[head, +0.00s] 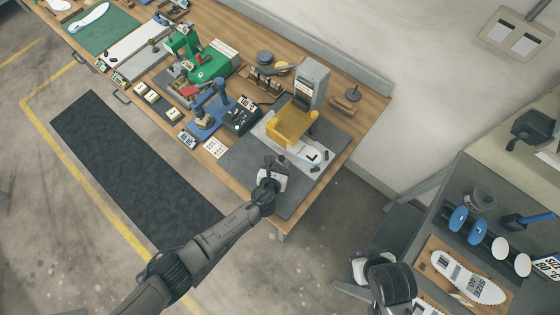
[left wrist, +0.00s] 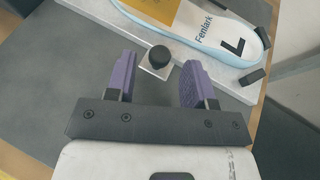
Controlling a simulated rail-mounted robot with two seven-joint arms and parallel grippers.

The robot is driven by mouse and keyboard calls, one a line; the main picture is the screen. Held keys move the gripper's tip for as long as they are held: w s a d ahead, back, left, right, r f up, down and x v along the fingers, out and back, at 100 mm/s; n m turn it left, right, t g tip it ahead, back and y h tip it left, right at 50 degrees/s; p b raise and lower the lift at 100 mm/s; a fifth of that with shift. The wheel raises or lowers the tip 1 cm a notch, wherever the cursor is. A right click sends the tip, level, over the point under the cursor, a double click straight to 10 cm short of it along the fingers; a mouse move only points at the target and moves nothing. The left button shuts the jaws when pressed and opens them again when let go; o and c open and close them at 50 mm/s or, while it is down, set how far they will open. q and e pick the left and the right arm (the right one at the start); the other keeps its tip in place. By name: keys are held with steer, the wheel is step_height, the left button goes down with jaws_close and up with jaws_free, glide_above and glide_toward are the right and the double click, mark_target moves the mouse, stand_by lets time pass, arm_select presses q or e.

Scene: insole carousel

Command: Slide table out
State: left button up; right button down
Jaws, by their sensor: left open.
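The slide table (left wrist: 232,78) is a pale plate at the top of the left wrist view, carrying a light-blue-edged insole (left wrist: 222,42) marked "Fenlark" and "L". A black round knob (left wrist: 159,56) stands on a small metal tab at its near edge. My left gripper (left wrist: 158,72) is open, its purple fingers on either side of the knob, with gaps showing. In the head view my left gripper (head: 281,160) is at the front of the plate, below a yellow guard (head: 290,124) and a grey press (head: 312,84). My right arm shows at the lower right; its fingers cannot be made out.
The wooden workbench (head: 340,131) holds a blue fixture (head: 207,112), a green machine (head: 205,65) and several small blocks left of the press. A side bench with shoe soles (head: 468,276) stands at the right. A dark mat (head: 125,165) covers clear floor.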

arm_select(q)
steer(key=shift+x, duration=0.9)
jaws_close()
